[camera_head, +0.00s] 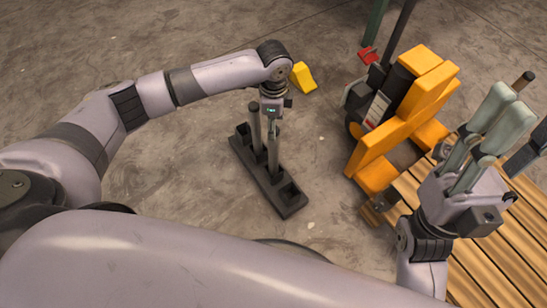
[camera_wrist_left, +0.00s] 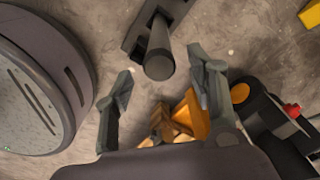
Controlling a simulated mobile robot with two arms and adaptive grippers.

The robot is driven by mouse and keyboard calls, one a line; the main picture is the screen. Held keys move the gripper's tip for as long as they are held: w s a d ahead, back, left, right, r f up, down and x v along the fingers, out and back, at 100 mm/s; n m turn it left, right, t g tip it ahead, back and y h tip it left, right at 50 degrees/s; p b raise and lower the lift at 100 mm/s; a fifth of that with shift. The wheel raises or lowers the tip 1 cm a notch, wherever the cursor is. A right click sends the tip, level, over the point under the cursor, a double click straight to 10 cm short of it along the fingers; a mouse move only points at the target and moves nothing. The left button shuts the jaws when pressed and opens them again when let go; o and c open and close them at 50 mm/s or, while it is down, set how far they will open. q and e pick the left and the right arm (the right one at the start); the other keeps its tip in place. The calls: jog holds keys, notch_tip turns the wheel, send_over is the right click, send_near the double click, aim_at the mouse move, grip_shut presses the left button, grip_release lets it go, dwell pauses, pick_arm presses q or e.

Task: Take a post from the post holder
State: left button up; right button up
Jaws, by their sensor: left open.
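The black post holder (camera_head: 290,208) lies on the floor in the middle of the head view, a long base with square sockets. A grey post (camera_head: 255,128) stands upright in it, and a second post (camera_head: 273,160) stands nearer its middle. My left gripper (camera_head: 273,130) points down over the holder, close to the posts. In the left wrist view my left gripper (camera_wrist_left: 160,66) is open. A post (camera_wrist_left: 160,48) shows end-on between its fingertips, apart from both, with part of the holder (camera_wrist_left: 138,28) behind. My right gripper (camera_head: 492,130) is raised at the right; its grip is unclear.
A yellow-orange pallet jack (camera_head: 385,140) stands right of the holder, with a slatted wooden pallet (camera_head: 490,265) beside it. A small yellow object (camera_head: 302,77) lies on the floor behind the holder. The floor left of the holder is clear.

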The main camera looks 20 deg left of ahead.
aim_at(273, 145)
pick_arm(q)
jog(key=shift+f, duration=0.35)
notch_tip(273, 145, down, 5)
jog(key=b, duration=0.3)
jog(key=shift+b, duration=0.35)
jog(key=shift+r, duration=0.15)
jog(key=shift+c, duration=0.3)
grip_shut()
